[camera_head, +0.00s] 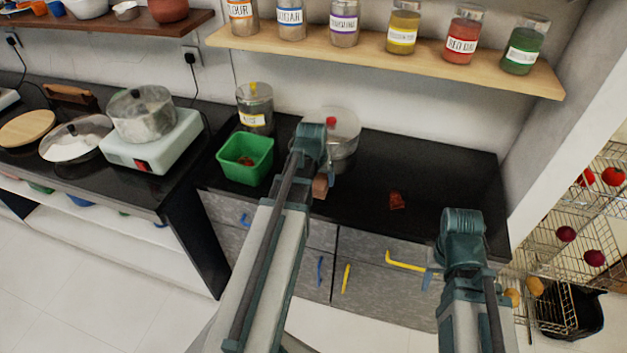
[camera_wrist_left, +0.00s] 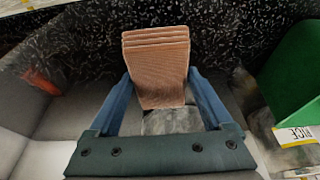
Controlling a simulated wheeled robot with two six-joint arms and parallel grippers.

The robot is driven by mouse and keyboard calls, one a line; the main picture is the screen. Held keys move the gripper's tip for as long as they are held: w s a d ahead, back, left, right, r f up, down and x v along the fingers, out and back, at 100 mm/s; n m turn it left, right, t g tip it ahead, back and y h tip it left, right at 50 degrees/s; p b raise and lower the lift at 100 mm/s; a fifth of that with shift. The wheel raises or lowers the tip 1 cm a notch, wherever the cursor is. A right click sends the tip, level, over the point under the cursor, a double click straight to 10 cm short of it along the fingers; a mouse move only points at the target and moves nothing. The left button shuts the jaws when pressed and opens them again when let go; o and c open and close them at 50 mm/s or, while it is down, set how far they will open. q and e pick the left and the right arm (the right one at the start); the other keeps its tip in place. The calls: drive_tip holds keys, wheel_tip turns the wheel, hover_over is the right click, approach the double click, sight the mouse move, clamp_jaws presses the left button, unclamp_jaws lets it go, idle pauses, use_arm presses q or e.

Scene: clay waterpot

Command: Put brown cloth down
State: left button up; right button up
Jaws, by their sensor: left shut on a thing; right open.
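The brown cloth (camera_wrist_left: 157,65) is a folded, ribbed piece between the two blue fingers of my left gripper (camera_wrist_left: 162,92) in the left wrist view. In the head view a small part of the cloth (camera_head: 320,187) shows beside my left gripper (camera_head: 316,172), over the front part of the black counter (camera_head: 455,165). Most of it is hidden there by my arm. I cannot tell whether the cloth touches the counter. My right gripper (camera_head: 428,279) is open and empty, low in front of the drawers at the right.
A green bin (camera_head: 240,172) stands left of my left gripper, with a labelled jar (camera_head: 254,112) behind it. A lidded glass pot (camera_head: 343,128) is behind my gripper. A small reddish-brown item (camera_head: 396,201) lies to the right. The counter's right side is otherwise clear.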

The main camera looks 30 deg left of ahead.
sight(315, 181)
use_arm(q)
drive_tip(key=shift+w+a+f, duration=0.15)
drive_tip(key=shift+w+a, duration=0.7)
drive_tip(key=shift+a, duration=0.05)
drive_tip(key=shift+a+f+b, duration=0.1)
drive_tip(key=shift+f+b, duration=1.8)
drive_tip(key=shift+b, duration=0.1)
drive_tip(key=o, duration=1)
drive_tip(key=shift+r, duration=0.15)
drive_tip(key=p+v, duration=1.2)
drive_tip(key=shift+s, duration=0.15)
